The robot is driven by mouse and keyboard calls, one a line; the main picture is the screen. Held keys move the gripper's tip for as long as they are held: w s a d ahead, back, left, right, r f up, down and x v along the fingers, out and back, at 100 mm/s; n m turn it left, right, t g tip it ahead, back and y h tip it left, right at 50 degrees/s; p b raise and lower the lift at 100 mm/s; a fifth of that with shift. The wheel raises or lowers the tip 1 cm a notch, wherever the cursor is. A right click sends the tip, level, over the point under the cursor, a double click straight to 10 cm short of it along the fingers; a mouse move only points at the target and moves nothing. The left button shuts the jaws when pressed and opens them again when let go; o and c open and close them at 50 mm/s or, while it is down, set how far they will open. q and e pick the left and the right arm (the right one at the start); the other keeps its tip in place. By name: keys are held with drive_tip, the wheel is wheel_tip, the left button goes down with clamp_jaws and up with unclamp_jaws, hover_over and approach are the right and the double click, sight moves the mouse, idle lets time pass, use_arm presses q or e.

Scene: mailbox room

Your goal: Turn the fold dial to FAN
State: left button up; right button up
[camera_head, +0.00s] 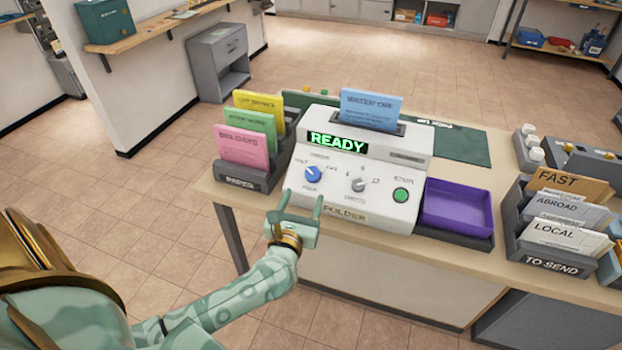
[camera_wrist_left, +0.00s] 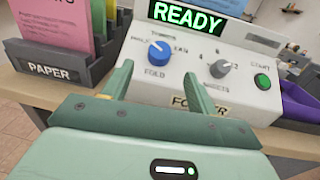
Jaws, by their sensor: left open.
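The machine (camera_head: 365,160) marked FOLDER stands on the table, its green display (camera_head: 338,143) reading READY. The blue fold dial (camera_head: 313,174) is on the left of its sloped front; it also shows in the wrist view (camera_wrist_left: 158,52). The dial's light mark seems to point up and left, toward the left label, with FAN at its right. My left gripper (camera_head: 301,200) is open and empty just in front of and below the dial. In the wrist view its fingers (camera_wrist_left: 158,82) stand either side of the dial's line, apart from it. My right gripper is out of view.
A grey sheets knob (camera_head: 358,185) and green start button (camera_head: 400,195) sit right of the dial. The PAPER rack (camera_head: 240,178) stands close on the left. A purple tray (camera_head: 457,206) and TO SEND rack (camera_head: 552,262) are to the right. Blue paper (camera_head: 370,107) stands in the machine's top.

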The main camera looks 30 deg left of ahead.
sight(312, 176)
use_arm(q)
drive_tip(key=x, duration=0.8)
drive_tip(key=shift+d+b, duration=0.1)
drive_tip(key=shift+b, duration=0.2)
drive_tip(key=c, duration=1)
